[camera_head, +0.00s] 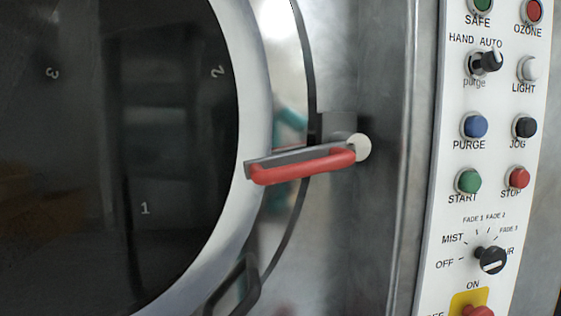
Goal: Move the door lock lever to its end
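The door lock lever (302,166) has a red grip on a grey bar. It lies nearly horizontal, its free end pointing left over the pale door rim and slightly lower than its pivot. Its round cream pivot cap (359,148) is at the right end, beside a dark bracket on the metal frame. The round door (110,150) fills the left side, with a dark window bearing the numbers 1, 2 and 3. My gripper is not in view.
A dark door handle (236,290) stands out below the lever at the bottom. The white control panel (490,160) on the right carries several buttons, knobs and a red switch on yellow at the bottom. The metal strip between lever and panel is bare.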

